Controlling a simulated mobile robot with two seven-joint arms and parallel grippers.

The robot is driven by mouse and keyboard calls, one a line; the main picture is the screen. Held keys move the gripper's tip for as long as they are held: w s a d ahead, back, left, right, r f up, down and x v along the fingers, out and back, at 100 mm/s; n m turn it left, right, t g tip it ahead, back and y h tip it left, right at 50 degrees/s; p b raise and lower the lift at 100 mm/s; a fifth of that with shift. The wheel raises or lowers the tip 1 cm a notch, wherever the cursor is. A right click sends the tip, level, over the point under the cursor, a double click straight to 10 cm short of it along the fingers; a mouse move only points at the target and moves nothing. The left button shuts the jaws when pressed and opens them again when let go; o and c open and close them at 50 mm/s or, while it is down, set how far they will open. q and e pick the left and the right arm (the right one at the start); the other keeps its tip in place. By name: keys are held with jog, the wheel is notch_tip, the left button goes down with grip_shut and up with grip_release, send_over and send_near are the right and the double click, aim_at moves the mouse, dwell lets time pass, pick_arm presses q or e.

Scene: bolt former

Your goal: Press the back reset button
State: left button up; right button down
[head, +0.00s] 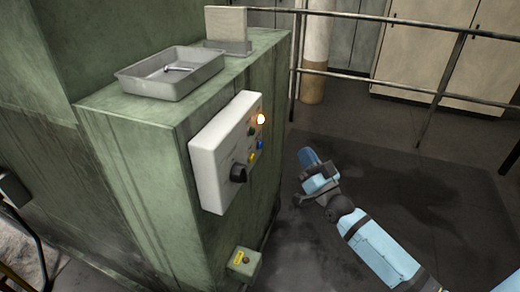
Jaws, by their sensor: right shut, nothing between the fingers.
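A white control box (223,160) is mounted on the side of the green machine (150,150). Its face carries a lit, pale yellow lamp or button (260,119), a blue button (260,144), a yellow button (252,157), small green and orange ones, and a black rotary knob (239,173). A small green box (243,263) with a yellow label sits low on the machine; details of its top are too small to tell. No reset label is readable. My right gripper (308,158) is shut and empty, right of the control box and apart from it. My left gripper is not in view.
A grey metal tray (170,88) holding a bolt-like part stands on the machine top, with a pale upright block (226,27) behind it. A metal railing (390,81) crosses the back, before pale cabinets (425,50). The floor right of the machine is clear.

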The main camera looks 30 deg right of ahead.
aim_at(260, 145)
jog(key=w+a, duration=0.5)
jog(key=w, duration=0.1)
jog(key=shift+w+a+b, duration=0.35)
jog(key=shift+a+b, duration=0.05)
dwell(1.4)
jog(key=shift+w, duration=0.1)
dwell(0.7)
jog(key=shift+w+a, duration=0.2)
jog(key=shift+a, duration=0.05)
